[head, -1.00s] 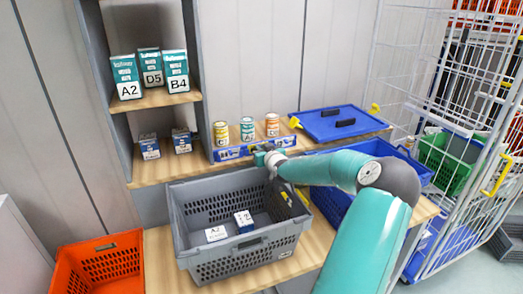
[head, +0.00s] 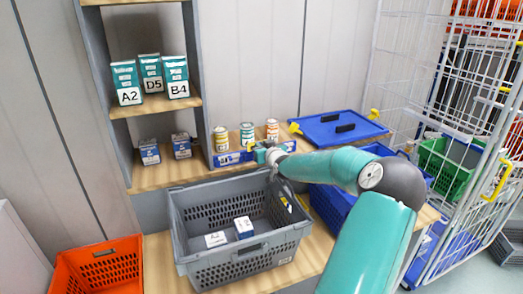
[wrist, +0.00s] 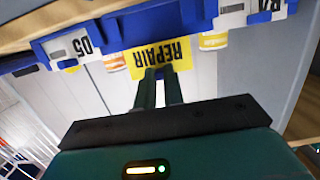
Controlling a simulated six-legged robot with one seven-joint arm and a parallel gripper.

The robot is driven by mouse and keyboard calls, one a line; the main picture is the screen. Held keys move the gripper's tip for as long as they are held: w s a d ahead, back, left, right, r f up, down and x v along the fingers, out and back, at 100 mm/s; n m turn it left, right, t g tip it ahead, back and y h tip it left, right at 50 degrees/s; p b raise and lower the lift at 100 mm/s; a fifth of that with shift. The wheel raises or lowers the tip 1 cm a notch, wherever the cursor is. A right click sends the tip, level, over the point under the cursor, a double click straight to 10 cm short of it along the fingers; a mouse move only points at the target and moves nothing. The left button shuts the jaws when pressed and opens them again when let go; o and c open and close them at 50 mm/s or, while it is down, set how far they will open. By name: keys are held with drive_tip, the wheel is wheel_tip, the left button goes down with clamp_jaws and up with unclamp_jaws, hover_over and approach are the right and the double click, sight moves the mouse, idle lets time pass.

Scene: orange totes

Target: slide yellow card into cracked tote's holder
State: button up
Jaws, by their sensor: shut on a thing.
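The yellow card (wrist: 160,57), printed REPAIR, shows upside down in the wrist view. My gripper (wrist: 161,76) is shut on its edge. In the head view my gripper (head: 266,153) is at the front of the wooden shelf, by the blue label strip, above the back of the grey tote (head: 240,255). A small yellow bit shows beside the fingers there. The grey tote stands on the lower wooden surface with two small items inside. An orange tote (head: 100,268) stands at the lower left. I cannot make out a crack or an empty holder on either tote.
The blue label strip (head: 232,158) runs along the shelf edge, with several cans behind it. A blue lid (head: 338,128) lies to the right, above a blue tote (head: 335,205) partly hidden by my arm. A wire cage trolley (head: 440,150) stands at the right.

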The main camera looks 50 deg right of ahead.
drive_tip(key=shift+s+r, duration=0.15)
drive_tip(key=shift+r, duration=0.95)
